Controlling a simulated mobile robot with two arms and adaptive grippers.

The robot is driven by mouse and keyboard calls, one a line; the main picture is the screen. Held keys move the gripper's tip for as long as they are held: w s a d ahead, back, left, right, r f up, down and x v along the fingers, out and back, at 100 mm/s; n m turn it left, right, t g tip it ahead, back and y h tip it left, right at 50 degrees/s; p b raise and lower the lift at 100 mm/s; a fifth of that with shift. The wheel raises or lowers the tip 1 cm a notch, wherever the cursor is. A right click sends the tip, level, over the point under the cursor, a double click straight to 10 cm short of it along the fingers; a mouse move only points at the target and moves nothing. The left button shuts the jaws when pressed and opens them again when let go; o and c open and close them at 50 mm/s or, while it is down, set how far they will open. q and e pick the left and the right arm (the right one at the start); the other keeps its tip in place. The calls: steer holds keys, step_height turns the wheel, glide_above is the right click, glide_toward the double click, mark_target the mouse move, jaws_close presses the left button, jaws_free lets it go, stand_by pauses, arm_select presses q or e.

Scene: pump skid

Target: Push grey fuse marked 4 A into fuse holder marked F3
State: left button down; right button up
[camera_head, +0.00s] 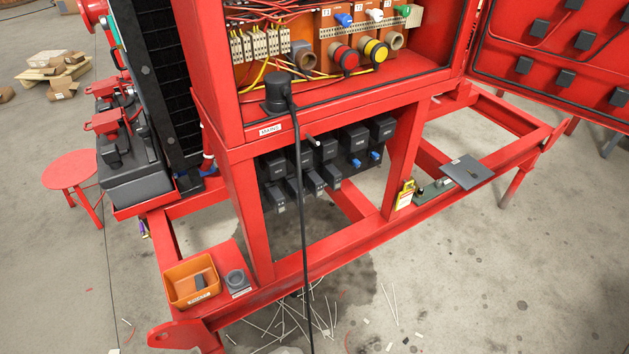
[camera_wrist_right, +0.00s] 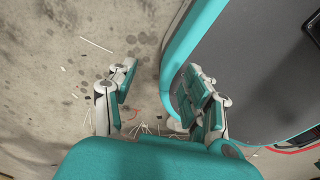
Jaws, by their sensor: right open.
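Inside the red cabinet, an orange panel (camera_head: 330,21) carries a row of small coloured parts: a blue one (camera_head: 343,19), a white one (camera_head: 375,14) and a green one (camera_head: 403,10). Small labels beside them are too small to read surely, so I cannot tell which place is F3. I cannot pick out a grey fuse marked 4 A. My right gripper (camera_wrist_right: 155,100) is open and empty in the right wrist view, above the littered floor and beside a teal-and-grey body. No gripper shows in the head view.
A black plug (camera_head: 278,93) and cable hang across the cabinet front. The cabinet door (camera_head: 545,70) stands open right. Wire scraps litter the floor.

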steer(key=shift+a, duration=0.1)
stand_by(0.3)
steer(key=shift+w, duration=0.1)
steer(key=shift+c, duration=0.9)
steer(key=w+r+t, duration=0.1)
steer(key=w, duration=0.4)
steer(key=w+r+t, duration=0.1)
steer(key=w+r, duration=0.1)
steer(key=w, duration=0.3)
steer(key=w+r+t, duration=0.1)
steer(key=w, duration=0.4)
steer(key=shift+w+r+t+y+b, duration=0.3)
steer(key=shift+w+r+t, duration=0.05)
steer(key=shift+r+t, duration=0.05)
steer(key=shift+c, duration=0.7)
steer(key=n+t+y+b, duration=0.2)
steer(key=n+t+y, duration=0.1)
steer(key=t+y, duration=0.65)
glide_toward(320, 185)
steer(key=shift+t+h, duration=0.65)
steer(key=shift+t, duration=0.1)
steer(key=x, duration=0.6)
steer(key=a+p+x, duration=0.1)
steer(key=x, duration=0.2)
steer(key=shift+f, duration=0.25)
